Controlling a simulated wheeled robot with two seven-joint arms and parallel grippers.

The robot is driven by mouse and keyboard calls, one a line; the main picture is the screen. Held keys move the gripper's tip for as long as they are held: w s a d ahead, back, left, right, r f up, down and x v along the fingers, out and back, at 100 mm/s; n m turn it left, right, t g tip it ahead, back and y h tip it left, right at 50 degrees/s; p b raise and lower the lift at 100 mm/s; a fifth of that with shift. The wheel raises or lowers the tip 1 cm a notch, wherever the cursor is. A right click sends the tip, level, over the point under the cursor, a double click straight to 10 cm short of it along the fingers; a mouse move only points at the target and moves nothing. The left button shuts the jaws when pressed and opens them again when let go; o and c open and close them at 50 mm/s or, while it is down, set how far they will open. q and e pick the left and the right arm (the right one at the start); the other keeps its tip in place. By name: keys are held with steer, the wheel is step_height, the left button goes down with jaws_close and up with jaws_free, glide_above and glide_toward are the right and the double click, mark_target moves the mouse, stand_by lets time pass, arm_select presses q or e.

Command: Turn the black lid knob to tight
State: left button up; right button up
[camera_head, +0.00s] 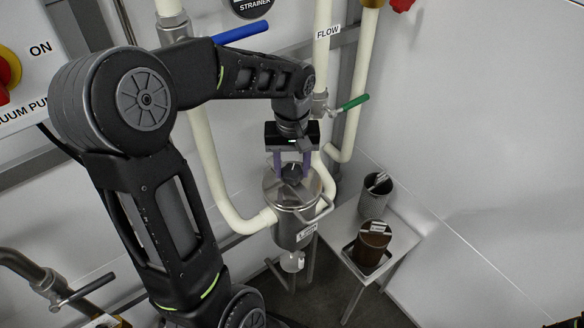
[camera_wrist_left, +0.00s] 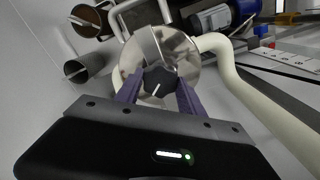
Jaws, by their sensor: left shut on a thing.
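The black lid knob (camera_wrist_left: 160,80) sits at the middle of the round steel lid (camera_wrist_left: 190,62) and carries a white pointer line. In the head view the knob (camera_head: 292,172) is partly covered by my left gripper. The lid tops the steel strainer pot (camera_head: 293,232). My left gripper (camera_head: 292,168) comes down from above with its purple fingers on both sides of the knob, shut on it. The fingers also show in the left wrist view (camera_wrist_left: 158,100). I cannot read any tight mark on the lid.
Cream pipes (camera_head: 213,180) run beside the pot. A blue-handled valve (camera_head: 242,32) and a green-handled valve (camera_head: 352,102) are above it. A small white table (camera_head: 398,236) at right holds a grey mesh cup (camera_head: 375,198) and a brown container (camera_head: 371,245).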

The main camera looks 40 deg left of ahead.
arm_select(q)
steer(key=m, duration=1.3)
steer(key=shift+m, duration=0.4)
steer(key=m, duration=1.2)
steer(key=shift+m, duration=0.3)
steer(key=o, duration=1.4)
steer(key=shift+c, duration=0.2)
steer(key=shift+r, duration=0.1)
